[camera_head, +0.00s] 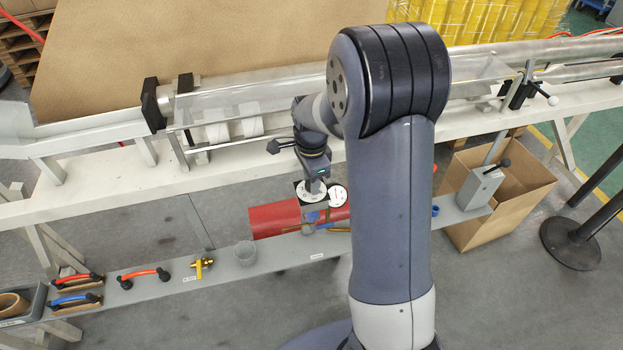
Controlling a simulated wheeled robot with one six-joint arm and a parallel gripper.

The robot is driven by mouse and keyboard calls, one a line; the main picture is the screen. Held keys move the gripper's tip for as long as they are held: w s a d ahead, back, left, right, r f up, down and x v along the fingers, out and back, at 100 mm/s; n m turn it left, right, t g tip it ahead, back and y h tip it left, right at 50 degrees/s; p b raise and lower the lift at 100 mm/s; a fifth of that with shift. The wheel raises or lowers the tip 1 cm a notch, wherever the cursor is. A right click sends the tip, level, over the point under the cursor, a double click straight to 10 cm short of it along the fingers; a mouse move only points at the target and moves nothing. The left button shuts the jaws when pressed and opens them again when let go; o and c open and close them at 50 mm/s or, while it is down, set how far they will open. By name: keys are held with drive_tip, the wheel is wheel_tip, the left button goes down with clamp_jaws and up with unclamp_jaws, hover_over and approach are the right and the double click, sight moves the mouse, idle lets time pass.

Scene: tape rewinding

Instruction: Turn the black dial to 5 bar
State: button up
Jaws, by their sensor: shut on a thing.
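My gripper (314,185) points down at a small regulator unit on the narrow grey bench. Its fingers are shut on the black dial at the centre of a round white scale plate (312,193). The dial itself is mostly hidden by the fingers and too small to read. A round white gauge (338,196) sits just right of the plate. Its needle and numbers cannot be made out.
A long white frame with clear tubes runs behind. A grey lever box (480,187) stands right.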

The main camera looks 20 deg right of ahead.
drive_tip(key=o, duration=1)
drive_tip(key=shift+c, duration=0.2)
drive_tip(key=shift+r, duration=0.1)
wheel_tip(320, 180, up, 11)
drive_tip(key=shift+f, duration=0.2)
wheel_tip(320, 180, down, 11)
drive_tip(key=shift+r, duration=0.1)
drive_tip(key=shift+n, duration=0.3)
